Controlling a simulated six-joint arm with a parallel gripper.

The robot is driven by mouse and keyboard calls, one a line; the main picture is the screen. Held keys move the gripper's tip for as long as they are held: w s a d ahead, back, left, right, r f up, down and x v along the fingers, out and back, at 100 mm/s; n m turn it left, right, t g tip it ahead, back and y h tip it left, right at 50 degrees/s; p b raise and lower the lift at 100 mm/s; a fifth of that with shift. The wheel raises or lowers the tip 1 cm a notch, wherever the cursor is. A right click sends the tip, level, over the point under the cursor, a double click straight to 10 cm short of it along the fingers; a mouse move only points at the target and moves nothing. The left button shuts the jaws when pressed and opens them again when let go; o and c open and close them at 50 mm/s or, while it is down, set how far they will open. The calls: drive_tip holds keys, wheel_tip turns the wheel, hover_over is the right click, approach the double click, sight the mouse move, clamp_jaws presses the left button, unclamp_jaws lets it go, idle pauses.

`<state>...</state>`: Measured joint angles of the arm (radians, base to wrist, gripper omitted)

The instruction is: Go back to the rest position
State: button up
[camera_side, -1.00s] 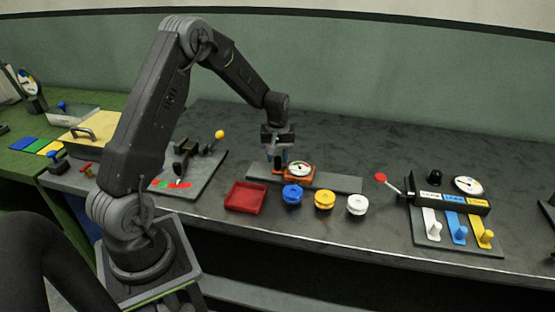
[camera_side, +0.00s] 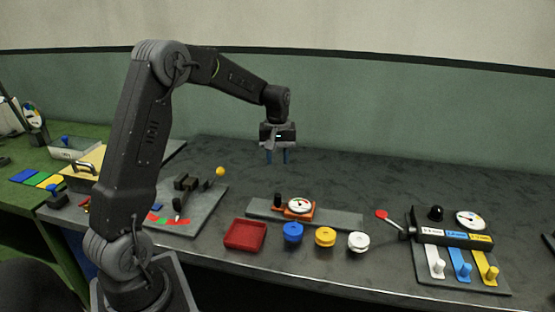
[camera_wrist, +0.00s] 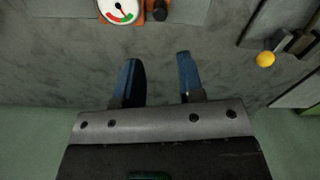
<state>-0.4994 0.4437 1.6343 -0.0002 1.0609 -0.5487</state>
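My gripper (camera_side: 277,157) hangs above the dark bench, pointing down, behind the grey plate with the dial device. Its two blue fingers are apart with nothing between them, which the wrist view (camera_wrist: 160,80) also shows. The orange dial device (camera_side: 299,208) sits on the grey plate (camera_side: 340,218), with a small black knob (camera_side: 277,200) at its left. In the wrist view the dial (camera_wrist: 119,10) is at the top edge, clear of the fingers.
A red tray (camera_side: 245,235) and blue (camera_side: 293,232), yellow (camera_side: 325,236) and white (camera_side: 358,241) spools stand along the front. A lever panel (camera_side: 452,238) is at right. A board with a yellow-balled lever (camera_side: 220,171) is at left. The bench behind is clear.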

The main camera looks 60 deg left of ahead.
drive_tip(key=s+d+r+m+t, duration=0.1)
drive_tip(key=s+d+r+m, duration=0.2)
drive_tip(key=s+d+r, duration=0.3)
drive_tip(key=s+d+r+m+t, duration=0.2)
drive_tip(key=s+d+r+m, duration=0.15)
drive_tip(key=d, duration=0.45)
drive_tip(key=s+d+m+t, duration=0.2)
drive_tip(key=s+d+m, duration=0.3)
drive_tip(key=s+d, duration=0.3)
drive_tip(key=s, duration=0.4)
drive_tip(key=shift+s+d+r+t, duration=0.15)
drive_tip(key=shift+s+d+t, duration=0.1)
drive_tip(key=shift+s+t, duration=0.05)
